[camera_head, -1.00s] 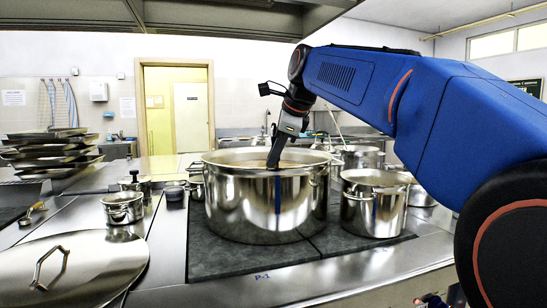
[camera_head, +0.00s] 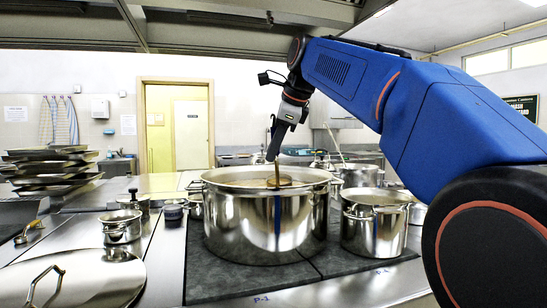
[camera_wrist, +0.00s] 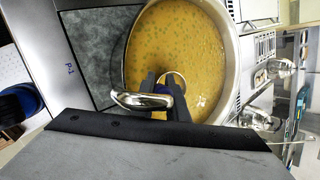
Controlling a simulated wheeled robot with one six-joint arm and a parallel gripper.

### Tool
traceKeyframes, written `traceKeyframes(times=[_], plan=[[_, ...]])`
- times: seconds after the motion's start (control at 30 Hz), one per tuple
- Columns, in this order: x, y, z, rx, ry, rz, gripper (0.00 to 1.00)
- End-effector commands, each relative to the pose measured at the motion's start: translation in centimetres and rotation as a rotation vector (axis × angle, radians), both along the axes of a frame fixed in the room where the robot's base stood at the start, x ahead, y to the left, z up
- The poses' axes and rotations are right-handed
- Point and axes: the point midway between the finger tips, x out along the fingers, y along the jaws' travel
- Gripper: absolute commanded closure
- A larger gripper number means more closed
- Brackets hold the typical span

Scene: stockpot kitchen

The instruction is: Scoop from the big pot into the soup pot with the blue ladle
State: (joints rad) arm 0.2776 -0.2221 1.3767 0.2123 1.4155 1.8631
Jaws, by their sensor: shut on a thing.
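The big pot (camera_head: 262,222) stands on the dark hob in the head view. In the wrist view it holds yellow soup (camera_wrist: 185,40) with green bits. My gripper (camera_head: 271,158) is above the pot, pointing down, its dark fingers (camera_wrist: 167,108) shut on the blue ladle (camera_wrist: 160,89). Only a little blue of the handle shows between the fingers. A round end shows over the soup, partly hidden. A thin brown strip runs down from the fingertips into the pot.
A small saucepan (camera_head: 121,228) and a large lid (camera_head: 75,280) lie on the left counter. Stacked trays (camera_head: 50,170) stand further back. More pots (camera_head: 358,176) stand behind the smaller pot. A range hood hangs overhead.

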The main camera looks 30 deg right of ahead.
Motion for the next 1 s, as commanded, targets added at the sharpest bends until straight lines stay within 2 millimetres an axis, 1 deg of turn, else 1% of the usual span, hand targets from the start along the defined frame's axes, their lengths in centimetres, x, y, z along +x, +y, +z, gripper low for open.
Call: traceKeyframes(times=[0.1,0.7,1.0], plan=[[0.0,0.0,1.0,-0.001,-0.002,0.001,1.00],[0.0,0.0,5.2,0.000,-0.002,0.000,1.00],[1.0,-0.7,7.0,0.046,0.062,-0.001,1.00]])
